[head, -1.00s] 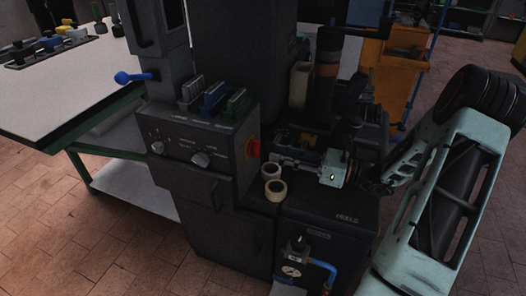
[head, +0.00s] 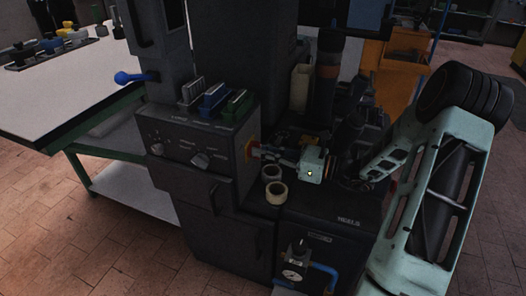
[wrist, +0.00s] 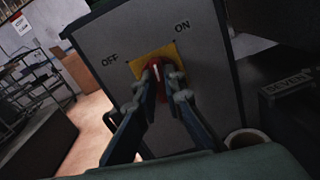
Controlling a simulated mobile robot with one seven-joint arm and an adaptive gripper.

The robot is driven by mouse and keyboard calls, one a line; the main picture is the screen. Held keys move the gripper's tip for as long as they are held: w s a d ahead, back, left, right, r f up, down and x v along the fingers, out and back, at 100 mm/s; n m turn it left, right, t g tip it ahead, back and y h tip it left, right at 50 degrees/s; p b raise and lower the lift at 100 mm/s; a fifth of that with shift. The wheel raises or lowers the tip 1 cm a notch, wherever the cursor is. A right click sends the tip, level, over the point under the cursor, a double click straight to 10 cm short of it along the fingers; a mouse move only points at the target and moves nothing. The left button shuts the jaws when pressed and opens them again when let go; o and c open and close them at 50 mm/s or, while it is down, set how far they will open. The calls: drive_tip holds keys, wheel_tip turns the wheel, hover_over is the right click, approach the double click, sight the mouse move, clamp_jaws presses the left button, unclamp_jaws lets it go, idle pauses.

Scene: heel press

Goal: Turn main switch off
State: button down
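The main switch is a red knob (wrist: 157,70) with a white mark, on a yellow plate (wrist: 140,68) on the side of the control box. OFF is printed to its left and ON to its upper right in the wrist view. The white mark stands nearly upright in that picture. My gripper (wrist: 160,78) is at the knob, a fingertip on each side and little gap between them. I cannot tell whether the fingers press on it. In the head view my gripper (head: 262,152) reaches the switch from the right and hides most of it.
Two tape rolls (head: 276,192) stand on the dark machine top just below my gripper. The control box (head: 205,140) carries knobs in front and coloured blocks on top. A blue-ended lever (head: 130,78) sticks out left. A white-topped table (head: 60,90) stands at left.

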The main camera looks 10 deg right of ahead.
drive_tip(key=shift+n, duration=0.3)
drive_tip(key=n+b, duration=0.2)
drive_tip(key=n, duration=0.8)
drive_tip(key=shift+s+f+b, duration=0.1)
drive_tip(key=shift+b, duration=0.25)
idle(0.5)
drive_tip(key=c, duration=2)
unclamp_jaws()
drive_tip(key=v, duration=1.2)
